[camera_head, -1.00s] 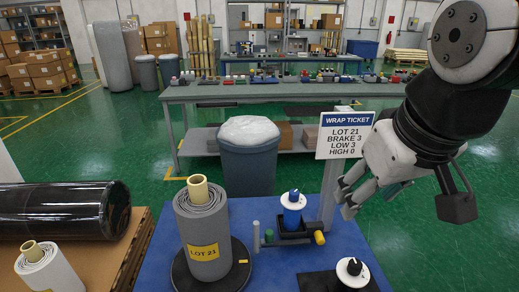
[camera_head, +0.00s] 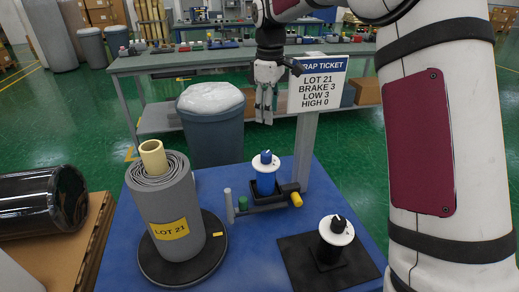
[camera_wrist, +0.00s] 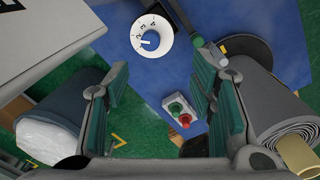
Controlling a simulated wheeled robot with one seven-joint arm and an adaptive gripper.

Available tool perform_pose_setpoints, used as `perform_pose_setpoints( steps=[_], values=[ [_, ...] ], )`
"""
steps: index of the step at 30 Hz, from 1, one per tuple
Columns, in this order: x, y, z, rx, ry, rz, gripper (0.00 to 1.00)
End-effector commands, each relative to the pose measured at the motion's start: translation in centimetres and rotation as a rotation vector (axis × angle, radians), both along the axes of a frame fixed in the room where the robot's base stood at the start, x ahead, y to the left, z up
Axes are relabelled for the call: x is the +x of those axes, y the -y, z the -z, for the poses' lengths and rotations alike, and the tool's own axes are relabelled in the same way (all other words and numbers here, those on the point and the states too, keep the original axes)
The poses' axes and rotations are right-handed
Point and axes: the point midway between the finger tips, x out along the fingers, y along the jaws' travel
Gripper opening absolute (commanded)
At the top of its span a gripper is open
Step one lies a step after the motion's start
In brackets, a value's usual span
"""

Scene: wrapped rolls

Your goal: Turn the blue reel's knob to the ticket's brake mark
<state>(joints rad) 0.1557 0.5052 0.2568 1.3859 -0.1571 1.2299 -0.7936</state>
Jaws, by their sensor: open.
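The blue reel (camera_head: 266,182) stands upright in a dark holder on the blue table, with a white dial and blue knob (camera_head: 265,157) on top. In the wrist view the blue knob (camera_wrist: 150,41) sits on a numbered white dial near the top; its exact setting is too small to tell. The wrap ticket (camera_head: 318,88) reads LOT 21, BRAKE 3, LOW 3, HIGH 0. My gripper (camera_head: 265,116) points down, open and empty, above and beyond the blue reel. It touches nothing, and its fingers (camera_wrist: 162,100) are spread wide in the wrist view.
A grey wrapped roll (camera_head: 166,205) labelled LOT 21 stands on a dark turntable at left. A second white dial with a black knob (camera_head: 338,224) stands at right. The ticket post (camera_head: 305,145) is close to the blue reel.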

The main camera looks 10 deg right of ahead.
Motion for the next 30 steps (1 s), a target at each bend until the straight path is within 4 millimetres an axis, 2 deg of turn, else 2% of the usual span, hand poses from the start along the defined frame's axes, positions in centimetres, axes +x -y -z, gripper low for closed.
perform_pose_setpoints(
  steps=[1, 3, 7, 14, 30],
  values=[
    [1.1, 0.2, 1.4, 0.006, -0.014, -0.017, 0.51],
    [2.1, 0.3, 2.6, 0.013, -0.026, -0.041, 0.51],
    [3.0, 0.4, 3.7, 0.021, -0.038, -0.066, 0.51],
    [3.1, 0.4, 5.5, 0.021, -0.044, -0.072, 0.51],
    [3.0, 0.4, 15.4, 0.021, -0.044, -0.071, 0.51]
  ],
)
